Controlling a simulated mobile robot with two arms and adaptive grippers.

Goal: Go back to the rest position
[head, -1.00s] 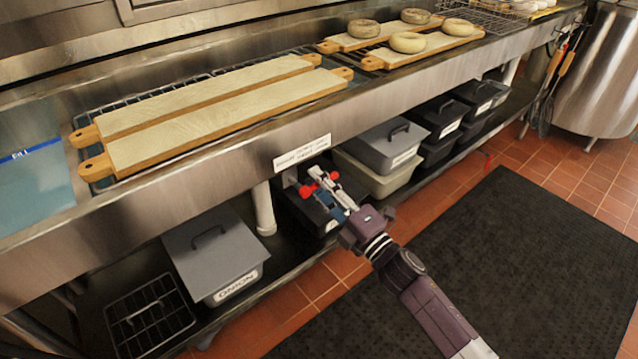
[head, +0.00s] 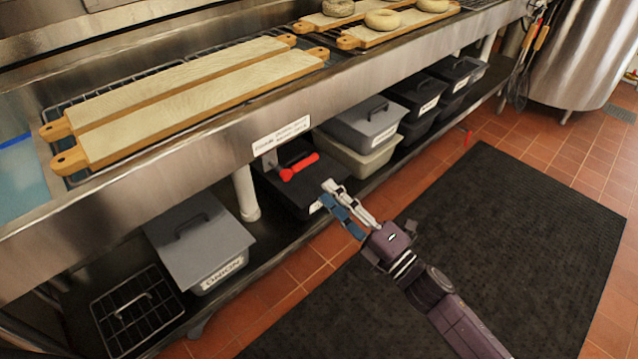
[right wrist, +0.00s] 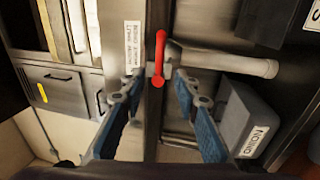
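My right gripper (head: 329,194) is in front of the steel counter, low over the edge of the undershelf. Its fingers are apart with nothing between them. The right wrist view also shows the open gripper (right wrist: 159,86), with a blue-padded finger on each side. A red lever handle (head: 300,168) sits on a metal fitting under the counter's front edge, below a white label. In the head view it is up and to the left of the fingertips, apart from them. In the right wrist view the red handle (right wrist: 159,55) is ahead between the fingers. My left gripper is not in view.
The counter (head: 205,168) holds long wooden boards (head: 190,100) and bagels (head: 382,20). Lidded bins, one marked ONION (head: 200,240), and a wire rack (head: 137,310) are on the undershelf. A black mat (head: 480,240) covers open floor at the right.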

